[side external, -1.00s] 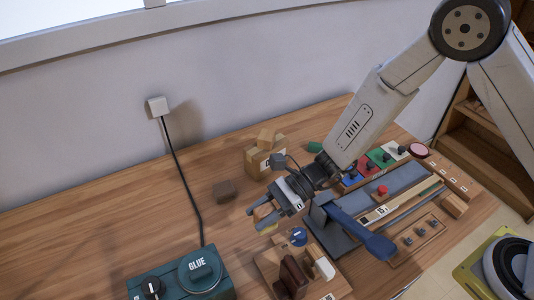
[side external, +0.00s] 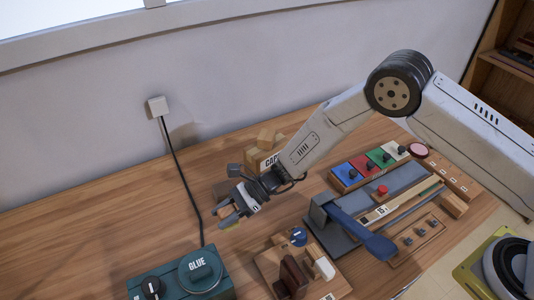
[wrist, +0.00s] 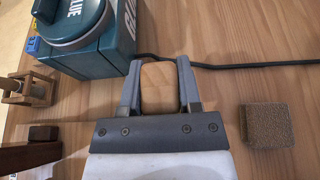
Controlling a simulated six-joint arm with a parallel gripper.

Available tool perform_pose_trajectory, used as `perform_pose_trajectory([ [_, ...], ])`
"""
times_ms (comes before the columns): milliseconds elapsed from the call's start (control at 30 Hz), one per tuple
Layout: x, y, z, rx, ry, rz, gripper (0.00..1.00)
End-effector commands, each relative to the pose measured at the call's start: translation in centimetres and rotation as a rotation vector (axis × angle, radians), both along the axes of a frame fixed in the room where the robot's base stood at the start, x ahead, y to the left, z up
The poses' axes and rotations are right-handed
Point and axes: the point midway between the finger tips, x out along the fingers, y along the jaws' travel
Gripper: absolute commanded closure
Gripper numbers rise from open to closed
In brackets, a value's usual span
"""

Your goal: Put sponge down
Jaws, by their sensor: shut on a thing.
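My gripper (side external: 229,220) is shut on a pale yellow-tan block with rounded corners, which I take to be the sponge (side external: 231,224). In the wrist view the sponge (wrist: 158,86) sits between the two grey fingers of my gripper (wrist: 157,72), over bare wood. In the side view it is above the table, left of the wooden tool stand; I cannot tell whether it touches the table.
A teal glue box (side external: 187,279) stands at the front left, with a black cable (side external: 182,175) running to it. A rough brown block (wrist: 267,125) lies right of my gripper. A cardboard box (side external: 262,159) is behind. The left table is clear.

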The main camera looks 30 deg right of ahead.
Motion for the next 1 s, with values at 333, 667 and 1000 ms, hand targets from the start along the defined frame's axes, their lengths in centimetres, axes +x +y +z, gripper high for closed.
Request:
perform_pose_trajectory([
  [333,0.4,0.2,-0.5,0.000,0.000,0.000,1.00],
  [667,0.7,0.5,-2.9,-0.001,0.002,0.000,1.00],
  [1000,0.7,0.5,-4.1,0.000,-0.001,0.000,1.00],
])
